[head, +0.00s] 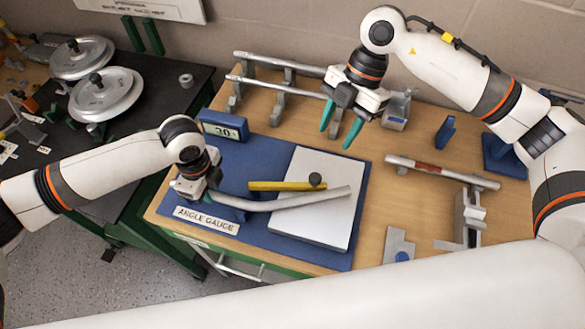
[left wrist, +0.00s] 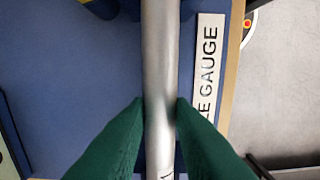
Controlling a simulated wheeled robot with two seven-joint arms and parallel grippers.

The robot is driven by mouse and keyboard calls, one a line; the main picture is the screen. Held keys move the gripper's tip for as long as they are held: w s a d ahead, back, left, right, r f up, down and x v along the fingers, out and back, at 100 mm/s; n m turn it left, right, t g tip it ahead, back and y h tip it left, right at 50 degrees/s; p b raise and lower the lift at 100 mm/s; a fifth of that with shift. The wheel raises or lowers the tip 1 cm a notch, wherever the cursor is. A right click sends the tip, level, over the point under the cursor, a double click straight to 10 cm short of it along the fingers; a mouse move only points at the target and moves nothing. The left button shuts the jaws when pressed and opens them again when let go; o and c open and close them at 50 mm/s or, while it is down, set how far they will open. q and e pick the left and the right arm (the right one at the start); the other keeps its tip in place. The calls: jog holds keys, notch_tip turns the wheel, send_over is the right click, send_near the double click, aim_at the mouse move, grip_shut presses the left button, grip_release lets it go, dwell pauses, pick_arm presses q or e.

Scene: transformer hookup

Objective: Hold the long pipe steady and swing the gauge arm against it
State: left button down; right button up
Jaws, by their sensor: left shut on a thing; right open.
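The long pipe (head: 290,201) is grey and slightly bent. It lies across the blue angle gauge base (head: 275,245) and its white plate (head: 338,170). My left gripper (head: 207,197) is shut on the pipe near its left end. In the left wrist view the green fingertips press on both sides of the pipe (left wrist: 160,60). The yellow gauge arm (head: 275,186) lies just behind the pipe, with a dark knob (head: 315,180) at its right end; a gap shows between arm and pipe at the left. My right gripper (head: 339,124) is open and empty above the table behind the plate.
A display (head: 223,126) reading about 30 stands at the gauge's back left corner. Pipes on stands (head: 275,87) are at the back. Another pipe with a red mark (head: 440,172) rests on the right. A black table (head: 160,100) with round discs is at left.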

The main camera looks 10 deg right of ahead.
pick_arm(q)
jog(key=c, duration=1.2)
grip_release()
notch_tip(320, 180, up, 12)
